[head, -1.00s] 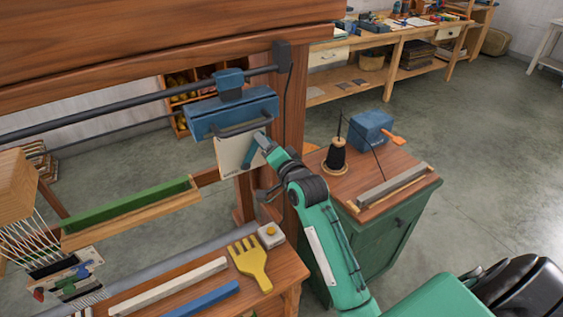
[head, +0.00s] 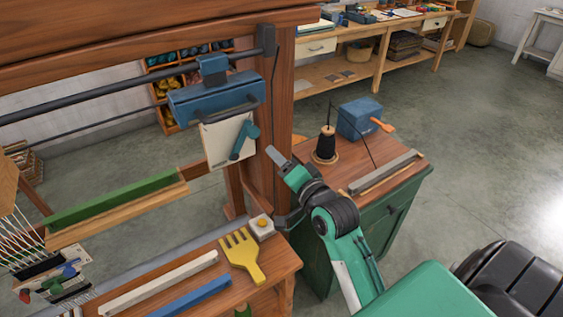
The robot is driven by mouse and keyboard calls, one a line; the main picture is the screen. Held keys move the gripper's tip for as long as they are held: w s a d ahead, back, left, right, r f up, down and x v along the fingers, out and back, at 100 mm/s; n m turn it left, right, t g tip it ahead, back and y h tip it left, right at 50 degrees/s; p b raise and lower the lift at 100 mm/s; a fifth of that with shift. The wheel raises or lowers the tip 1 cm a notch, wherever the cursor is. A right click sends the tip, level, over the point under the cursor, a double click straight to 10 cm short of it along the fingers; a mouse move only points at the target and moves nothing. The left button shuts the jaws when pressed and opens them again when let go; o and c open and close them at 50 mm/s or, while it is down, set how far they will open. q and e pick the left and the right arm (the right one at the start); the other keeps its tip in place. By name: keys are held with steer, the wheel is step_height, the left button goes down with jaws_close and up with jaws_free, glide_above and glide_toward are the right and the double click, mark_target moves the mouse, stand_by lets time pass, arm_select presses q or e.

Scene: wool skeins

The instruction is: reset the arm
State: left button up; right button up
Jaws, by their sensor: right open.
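My right arm (head: 345,235) comes in from the bottom right and reaches up between the wooden loom frame and the green cabinet. My right gripper (head: 276,156) is at its end, open, with nothing seen between its fingers; its far finger is hard to make out. It is just right of a white plate (head: 219,148) with a teal handle (head: 244,140), with a small gap in the picture. The plate hangs below a blue block (head: 205,101) on the loom's dark rail. My left gripper is out of view.
The green cabinet (head: 385,215) carries a black spool (head: 326,147), a blue box (head: 358,118) and a grey bar. A wooden bench in front holds a yellow fork (head: 240,252) and bars. The loom post (head: 279,165) stands close behind my gripper. Open floor lies to the right.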

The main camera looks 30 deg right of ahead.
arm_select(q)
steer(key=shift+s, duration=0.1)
arm_select(e)
steer(key=s+a+f+n+g, duration=0.35)
steer(key=s+f, duration=0.25)
steer(key=f, duration=0.2)
steer(key=s+a+f+n+g, duration=0.2)
steer(key=s+f+n+g, duration=0.3)
steer(key=f, duration=0.3)
steer(key=s+f+n+g, duration=0.3)
steer(key=s+f, duration=0.1)
steer(key=s, duration=0.4)
steer(key=s+f+n+g, duration=0.2)
steer(key=s+f+g, duration=0.15)
steer(key=s, duration=0.35)
step_height(320, 180, down, 31)
steer(key=a+p, duration=0.1)
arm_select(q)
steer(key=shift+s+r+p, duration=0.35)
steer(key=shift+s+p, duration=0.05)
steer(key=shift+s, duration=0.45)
arm_select(e)
steer(key=s+d+f+g, duration=0.1)
steer(key=s+f, duration=0.8)
steer(key=s+d+f+g, duration=0.1)
steer(key=s+d+f, duration=0.1)
steer(key=s+f, duration=0.7)
steer(key=shift+s+d+h, duration=0.25)
steer(key=shift+s+h, duration=0.05)
steer(key=shift+s, duration=0.35)
